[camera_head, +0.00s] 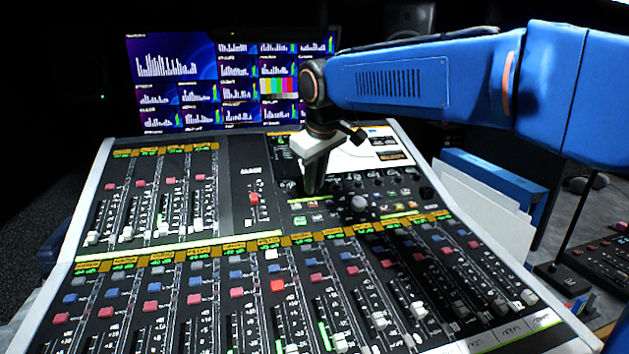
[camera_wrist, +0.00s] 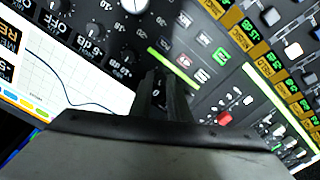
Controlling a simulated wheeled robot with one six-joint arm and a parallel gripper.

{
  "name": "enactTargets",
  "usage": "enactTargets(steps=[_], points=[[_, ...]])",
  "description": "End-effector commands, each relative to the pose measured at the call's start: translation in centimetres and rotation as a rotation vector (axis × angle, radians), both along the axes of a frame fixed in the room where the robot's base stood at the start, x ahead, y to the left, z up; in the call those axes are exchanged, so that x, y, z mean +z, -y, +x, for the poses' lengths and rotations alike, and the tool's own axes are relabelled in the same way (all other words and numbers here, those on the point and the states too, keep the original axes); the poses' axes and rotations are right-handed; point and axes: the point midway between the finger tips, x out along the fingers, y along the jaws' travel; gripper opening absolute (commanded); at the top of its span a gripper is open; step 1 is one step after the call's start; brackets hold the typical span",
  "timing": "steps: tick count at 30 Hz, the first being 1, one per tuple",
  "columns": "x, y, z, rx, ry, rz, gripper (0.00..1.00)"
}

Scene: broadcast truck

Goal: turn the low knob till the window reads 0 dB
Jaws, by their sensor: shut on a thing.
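My gripper (camera_head: 312,188) points down at the knob section of the mixing console (camera_head: 88,188), just below the lit screen (camera_head: 352,158). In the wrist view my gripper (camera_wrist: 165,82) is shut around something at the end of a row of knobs. The jaws hide nearly all of it, so I cannot make out the low knob itself. A small dark window between the jaws shows part of a reading, like a 0, too covered to read fully. Small readouts beside the neighbouring knobs, one reading OFF, are tilted and blurred.
Lit buttons and rows of faders surround the spot. A monitor wall (camera_head: 235,80) stands behind. White sheets and a blue holder are at the right.

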Motion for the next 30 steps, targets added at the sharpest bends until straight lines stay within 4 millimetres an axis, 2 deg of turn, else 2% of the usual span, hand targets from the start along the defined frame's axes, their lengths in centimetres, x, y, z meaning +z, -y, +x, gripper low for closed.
enactTargets(steps=[8,9,11,23,30], points=[[0.0,0.0,0.0,0.0,0.001,0.001,0.0],[0.0,0.0,0.0,0.0,0.001,0.001,0.21],[0.0,0.0,0.0,0.0,0.001,0.001,0.34],[0.5,0.0,-0.2,-0.001,0.001,0.001,0.34],[3.8,0.4,-1.5,0.0,0.003,0.001,0.34]])
